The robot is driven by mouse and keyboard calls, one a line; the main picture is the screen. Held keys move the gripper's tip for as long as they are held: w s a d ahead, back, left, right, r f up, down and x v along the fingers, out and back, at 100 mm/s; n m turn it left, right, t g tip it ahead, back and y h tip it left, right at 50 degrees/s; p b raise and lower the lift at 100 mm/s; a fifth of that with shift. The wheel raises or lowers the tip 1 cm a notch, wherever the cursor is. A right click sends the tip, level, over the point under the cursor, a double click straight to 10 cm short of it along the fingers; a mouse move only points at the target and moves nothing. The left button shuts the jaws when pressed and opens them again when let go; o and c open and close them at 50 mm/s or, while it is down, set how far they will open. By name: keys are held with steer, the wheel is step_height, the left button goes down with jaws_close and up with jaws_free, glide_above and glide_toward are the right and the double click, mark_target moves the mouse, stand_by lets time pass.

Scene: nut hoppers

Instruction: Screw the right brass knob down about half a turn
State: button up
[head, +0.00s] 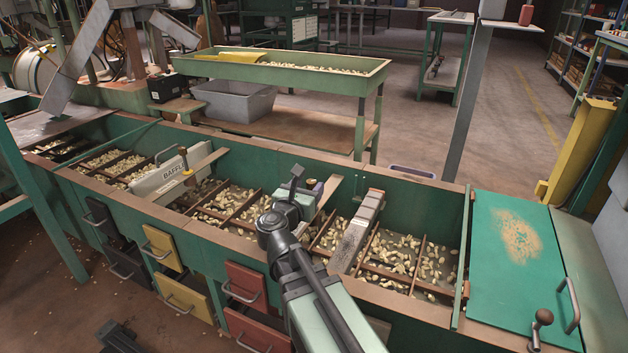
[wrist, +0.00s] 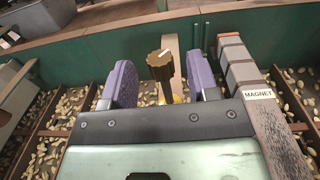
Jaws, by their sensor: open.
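The right brass knob (wrist: 160,66) is dark and brass-coloured, with a fluted head, and stands upright in the wrist view. My gripper (wrist: 161,78) is open, with one purple-padded finger on each side of the knob. Gaps show between the knob and both pads, so neither finger touches it. A bit of yellow shows low behind the knob. In the head view my gripper (head: 305,193) is over the middle of the hopper trough and hides this knob. The left brass knob (head: 185,161) stands on the bar marked BAFFLE.
A bar of grey and brown blocks marked MAGNET (wrist: 247,80) lies close to the right finger; it also shows in the head view (head: 357,230). Nuts lie in divided compartments around. A green lid (head: 510,250) covers the trough's right end.

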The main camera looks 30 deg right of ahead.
mark_target(314, 181)
steer(key=x, duration=0.4)
steer(key=shift+w+d, duration=0.1)
steer(key=shift+d, duration=0.05)
steer(key=c, duration=0.9)
steer(key=shift+g, duration=0.3)
steer(key=m+g+h, duration=0.1)
steer(key=m+g, duration=0.1)
steer(key=m+g+h, duration=0.2)
steer(key=g, duration=0.1)
steer(key=shift+d+g, duration=0.15)
steer(key=shift+g, duration=0.15)
steer(key=shift+s+m+g+h, duration=0.15)
steer(key=shift+s+m+g, duration=0.1)
steer(key=shift+m+g, duration=0.85)
steer(key=shift+s+m+g+h, duration=0.1)
steer(key=shift+s+m+g, duration=0.15)
steer(key=shift+m+g, duration=0.85)
steer(key=shift+s+m+g+h, duration=0.2)
steer(key=shift+m+g, duration=0.3)
steer(key=shift+g, duration=1.2)
